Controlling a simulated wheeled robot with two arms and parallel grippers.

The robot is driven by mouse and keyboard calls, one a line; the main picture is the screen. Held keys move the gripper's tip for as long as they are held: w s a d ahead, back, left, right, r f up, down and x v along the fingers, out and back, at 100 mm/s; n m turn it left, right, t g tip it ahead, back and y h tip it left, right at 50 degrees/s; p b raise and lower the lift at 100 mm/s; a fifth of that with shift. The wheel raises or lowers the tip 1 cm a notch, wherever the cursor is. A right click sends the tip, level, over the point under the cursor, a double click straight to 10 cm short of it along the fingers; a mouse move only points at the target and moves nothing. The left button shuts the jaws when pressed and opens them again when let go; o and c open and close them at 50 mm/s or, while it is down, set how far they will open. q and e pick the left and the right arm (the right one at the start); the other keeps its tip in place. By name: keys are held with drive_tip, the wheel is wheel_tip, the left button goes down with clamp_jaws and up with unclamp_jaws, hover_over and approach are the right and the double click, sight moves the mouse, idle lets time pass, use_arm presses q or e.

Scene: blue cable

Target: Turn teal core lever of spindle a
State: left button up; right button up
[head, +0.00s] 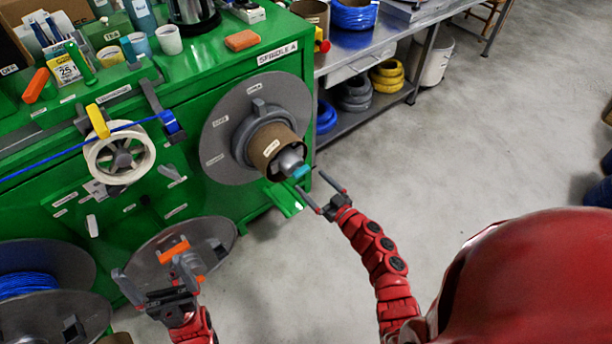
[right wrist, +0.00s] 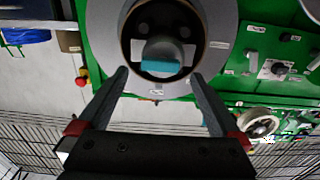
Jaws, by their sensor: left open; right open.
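Spindle A is a large grey disc (head: 225,125) on the front of the green machine, with a label reading SPINDLE A above it. A brown cardboard core (head: 270,148) sits on its hub. The teal lever (head: 301,172) sticks out at the core's end; in the right wrist view the teal lever (right wrist: 160,66) lies roughly level across the core's opening. My right gripper (head: 322,190) is open beside the lever, and in the right wrist view its fingers (right wrist: 158,80) stand apart on either side below the core. My left gripper (head: 150,275) is open near the lower disc, away from spindle A.
A lower grey disc (head: 215,235) with an orange part (head: 174,250) is near my left gripper. A blue cable (head: 75,148) runs past a white wheel (head: 120,158). A blue cable reel (head: 30,285) stands at lower left. The floor (head: 450,130) to the right is clear.

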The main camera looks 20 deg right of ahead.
sight(303, 174)
drive_tip(key=x, duration=0.4)
drive_tip(key=c, duration=1.3)
